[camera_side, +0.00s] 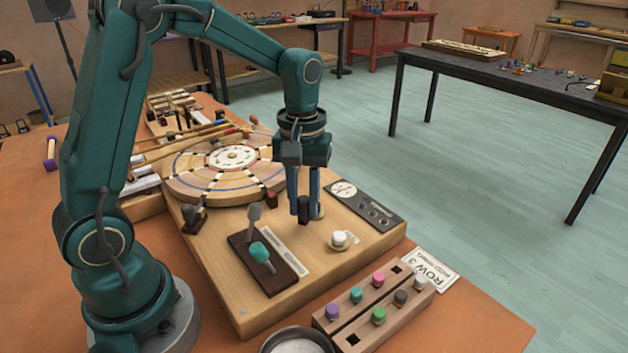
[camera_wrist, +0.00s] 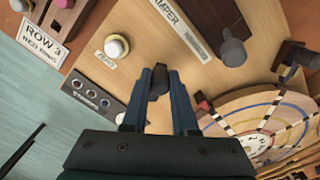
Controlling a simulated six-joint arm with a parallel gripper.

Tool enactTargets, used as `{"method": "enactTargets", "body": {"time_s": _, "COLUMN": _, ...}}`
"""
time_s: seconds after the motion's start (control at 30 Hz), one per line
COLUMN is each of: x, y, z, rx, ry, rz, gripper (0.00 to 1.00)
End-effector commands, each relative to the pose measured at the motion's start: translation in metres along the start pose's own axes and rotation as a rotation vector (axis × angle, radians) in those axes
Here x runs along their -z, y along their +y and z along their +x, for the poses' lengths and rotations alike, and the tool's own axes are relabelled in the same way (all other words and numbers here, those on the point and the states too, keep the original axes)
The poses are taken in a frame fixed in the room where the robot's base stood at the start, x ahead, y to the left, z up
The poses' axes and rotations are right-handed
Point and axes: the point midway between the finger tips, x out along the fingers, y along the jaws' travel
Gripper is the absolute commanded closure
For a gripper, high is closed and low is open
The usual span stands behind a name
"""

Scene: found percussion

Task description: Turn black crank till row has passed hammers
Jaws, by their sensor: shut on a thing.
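The black crank's grip (camera_side: 304,208) stands upright on the wooden base board (camera_side: 225,265). My gripper (camera_side: 304,196) points down with its two blue fingers closed around this grip. In the wrist view the black grip (camera_wrist: 158,80) shows between the fingertips of my gripper (camera_wrist: 159,74). The crank's arm and pivot are mostly hidden by the fingers. The round wooden disc (camera_side: 225,187) with coloured rings and dark and pale pegs lies behind my gripper; it also shows in the wrist view (camera_wrist: 240,100). Small dark red-brown blocks stand at its rim; I cannot tell which are hammers.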

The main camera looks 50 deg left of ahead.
Motion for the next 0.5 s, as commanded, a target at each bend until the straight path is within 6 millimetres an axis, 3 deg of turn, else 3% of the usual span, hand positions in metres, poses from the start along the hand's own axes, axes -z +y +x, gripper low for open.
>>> {"method": "enactTargets", "body": {"time_s": 0.43, "x": 0.0012, "y": 0.0011, "z": -0.0008, "rx": -0.003, "ry": 0.005, "rz": -0.010, "gripper": 1.00}}
{"method": "enactTargets", "body": {"time_s": 0.47, "x": 0.0013, "y": 0.0011, "z": -0.0008, "rx": -0.003, "ry": 0.005, "rz": -0.010, "gripper": 0.66}}
{"method": "enactTargets", "body": {"time_s": 0.5, "x": 0.0012, "y": 0.0010, "z": -0.0008, "rx": -0.003, "ry": 0.005, "rz": -0.009, "gripper": 0.50}}
